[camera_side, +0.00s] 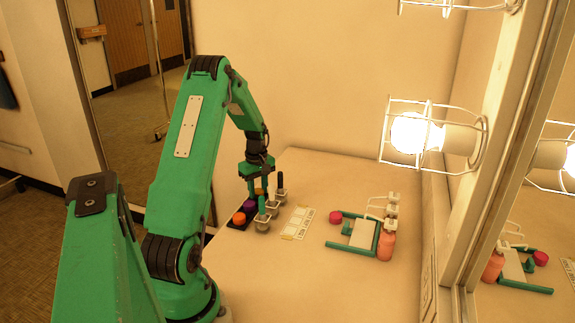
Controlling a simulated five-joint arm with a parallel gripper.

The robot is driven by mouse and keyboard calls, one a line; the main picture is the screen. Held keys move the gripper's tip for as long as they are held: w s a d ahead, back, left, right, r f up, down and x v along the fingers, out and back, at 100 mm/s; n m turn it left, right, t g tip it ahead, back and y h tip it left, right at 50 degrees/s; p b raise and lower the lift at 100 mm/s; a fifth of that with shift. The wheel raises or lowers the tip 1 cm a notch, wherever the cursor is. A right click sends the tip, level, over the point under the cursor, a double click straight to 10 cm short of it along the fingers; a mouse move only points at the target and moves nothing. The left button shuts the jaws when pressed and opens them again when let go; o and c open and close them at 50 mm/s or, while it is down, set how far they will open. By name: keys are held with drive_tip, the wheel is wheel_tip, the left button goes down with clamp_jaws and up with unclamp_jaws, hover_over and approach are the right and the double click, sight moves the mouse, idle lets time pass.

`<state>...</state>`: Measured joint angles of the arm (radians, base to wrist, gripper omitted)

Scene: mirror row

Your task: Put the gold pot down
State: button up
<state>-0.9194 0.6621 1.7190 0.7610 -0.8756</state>
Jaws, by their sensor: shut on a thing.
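My gripper (258,188) points down at the far left part of the counter, its fingers shut on the gold pot (259,191). The gold pot is small and partly covered by the fingers. It is at the back end of a dark tray (238,226), behind a purple pot (250,204) and an orange pot (239,218) in a row. I cannot tell whether the gold pot touches the tray or hangs just above it.
Teal-capped and black-capped pieces (263,204) stand close right of the tray. A white labelled card (298,222) lies beyond them. The front counter is clear.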

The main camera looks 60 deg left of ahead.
sight(258, 191)
drive_tip(key=shift+f, duration=0.1)
drive_tip(key=o, duration=0.9)
drive_tip(key=shift+o, duration=0.2)
wheel_tip(258, 191, up, 12)
idle(0.5)
